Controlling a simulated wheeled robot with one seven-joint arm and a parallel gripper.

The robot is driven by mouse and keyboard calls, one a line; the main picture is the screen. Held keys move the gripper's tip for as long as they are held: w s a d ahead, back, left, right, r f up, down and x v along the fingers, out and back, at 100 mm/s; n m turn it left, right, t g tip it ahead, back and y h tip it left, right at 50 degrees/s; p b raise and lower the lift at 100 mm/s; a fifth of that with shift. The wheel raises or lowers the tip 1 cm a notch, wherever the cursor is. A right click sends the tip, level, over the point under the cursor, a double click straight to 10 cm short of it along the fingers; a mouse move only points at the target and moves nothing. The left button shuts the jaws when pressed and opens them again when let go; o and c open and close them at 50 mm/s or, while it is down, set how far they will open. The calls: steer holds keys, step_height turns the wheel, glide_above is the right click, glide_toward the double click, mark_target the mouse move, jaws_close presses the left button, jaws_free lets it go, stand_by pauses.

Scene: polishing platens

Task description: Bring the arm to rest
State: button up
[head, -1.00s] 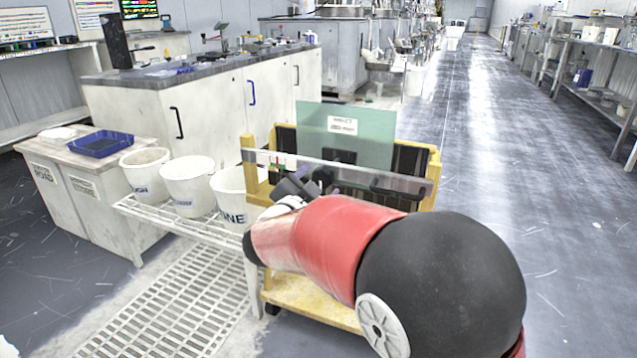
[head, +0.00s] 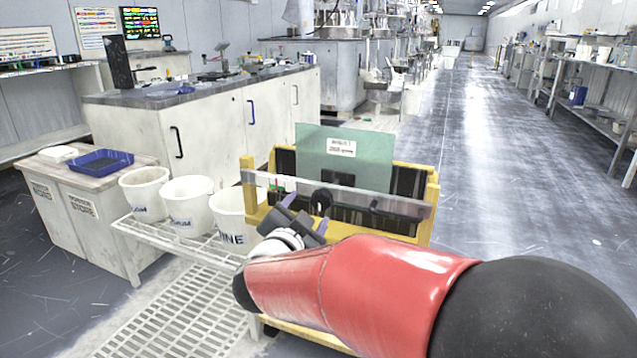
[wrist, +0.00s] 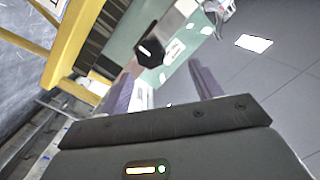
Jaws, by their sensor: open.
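My gripper (head: 305,222) is in front of the yellow cart (head: 432,195) in the head view, close to its clear front rail. In the wrist view my gripper (wrist: 165,88) shows two grey-purple fingers spread apart with nothing between them. Beyond the fingertips is a black knob (wrist: 150,52) in front of a pale green panel (wrist: 124,28). The same green panel (head: 372,150), with a white label, stands upright in the cart in the head view. A round black knob (head: 321,200) shows just above my gripper. My arm hides the lower part of the cart.
White buckets (head: 188,200) stand on a white rack (head: 165,236) left of the cart. A blue tray (head: 101,162) lies on a low cabinet. A long counter (head: 215,82) runs behind. Shelving (head: 590,110) lines the right wall. The aisle floor (head: 480,130) is clear.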

steer(key=s+d+r+n+g+y+p, duration=0.3)
steer(key=s+d+r+n+y, duration=0.25)
steer(key=n+y, duration=0.2)
steer(key=s+d+f+n+g+h+p, duration=0.1)
steer(key=s+d+f+g, duration=0.3)
steer(key=s+d, duration=0.3)
steer(key=s+d+f+n+g+h+p, duration=0.1)
steer(key=s+d+f+g, duration=0.3)
steer(key=s+d, duration=0.4)
steer(key=s+h, duration=0.1)
steer(key=s, duration=0.6)
steer(key=shift+d+f+g, duration=0.2)
steer(key=shift+f+g, duration=0.05)
steer(key=shift+g, duration=0.05)
steer(key=shift+h, duration=0.25)
